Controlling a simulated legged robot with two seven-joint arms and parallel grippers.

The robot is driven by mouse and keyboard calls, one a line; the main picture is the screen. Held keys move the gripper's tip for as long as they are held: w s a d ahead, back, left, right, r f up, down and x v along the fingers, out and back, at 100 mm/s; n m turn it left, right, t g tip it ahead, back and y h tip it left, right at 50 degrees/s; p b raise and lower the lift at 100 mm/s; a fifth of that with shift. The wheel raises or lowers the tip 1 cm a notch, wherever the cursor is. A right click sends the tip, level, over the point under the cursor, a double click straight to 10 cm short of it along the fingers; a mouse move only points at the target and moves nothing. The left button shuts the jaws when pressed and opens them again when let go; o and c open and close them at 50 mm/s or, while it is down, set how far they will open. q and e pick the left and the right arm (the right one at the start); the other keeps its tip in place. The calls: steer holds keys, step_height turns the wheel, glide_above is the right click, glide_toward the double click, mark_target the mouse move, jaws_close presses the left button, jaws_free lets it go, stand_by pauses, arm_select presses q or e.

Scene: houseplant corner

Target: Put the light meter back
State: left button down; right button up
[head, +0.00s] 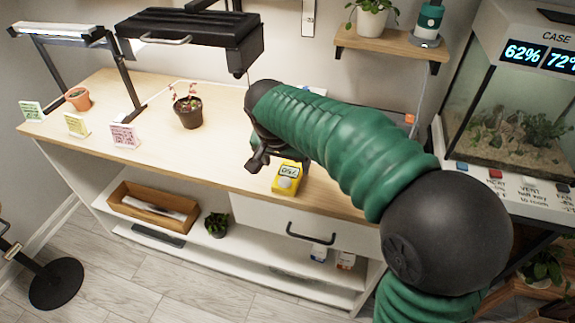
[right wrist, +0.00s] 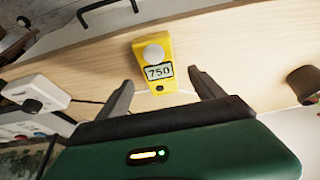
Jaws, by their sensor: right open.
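The light meter (head: 286,178) is yellow with a white dome and a small display. It lies near the front edge of the wooden bench top, above the drawer. In the right wrist view the light meter (right wrist: 154,68) lies face up, and its display reads 750. My right gripper (head: 262,160) is just to the left of the meter in the head view. In the right wrist view my right gripper (right wrist: 160,80) is open, with the meter between and beyond its fingertips. No finger visibly touches it. My left gripper is not in view.
A dark pot with a reddish plant (head: 187,110) stands on the bench (head: 190,155) to the left. Several small cards and a terracotta pot (head: 78,98) stand further left. A black lamp (head: 190,35) overhangs the back. A white device (right wrist: 36,92) shows beside the meter. A glass terrarium (head: 515,115) is at right.

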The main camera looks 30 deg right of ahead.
steer(key=p+v, duration=0.1)
steer(key=v, duration=0.6)
steer(key=shift+f, duration=0.1)
stand_by(1.4)
